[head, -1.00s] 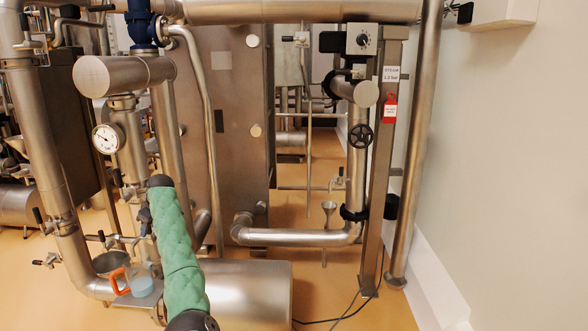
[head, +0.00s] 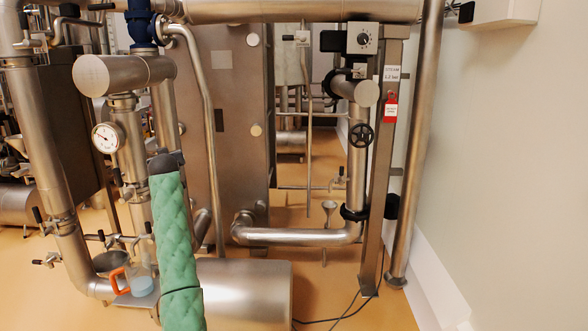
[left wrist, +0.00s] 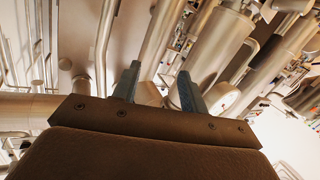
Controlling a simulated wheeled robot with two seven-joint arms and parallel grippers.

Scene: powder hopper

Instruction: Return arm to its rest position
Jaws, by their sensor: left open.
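My left arm, in a green quilted sleeve, rises from the bottom edge left of centre in the head view, with a dark cap at its upper end. The fingers of my left gripper do not show clearly there. In the left wrist view my left gripper (left wrist: 158,88) is open, its two dark fingers apart with nothing between them. Pipes and vessels lie beyond the fingers. My right gripper is not in view.
A jug with an orange handle and blue contents (head: 141,283) stands on a small plate just left of my arm, near a metal bowl (head: 110,262). A horizontal steel cylinder (head: 248,292) lies right of the arm. A pressure gauge (head: 105,137) and pipes stand behind.

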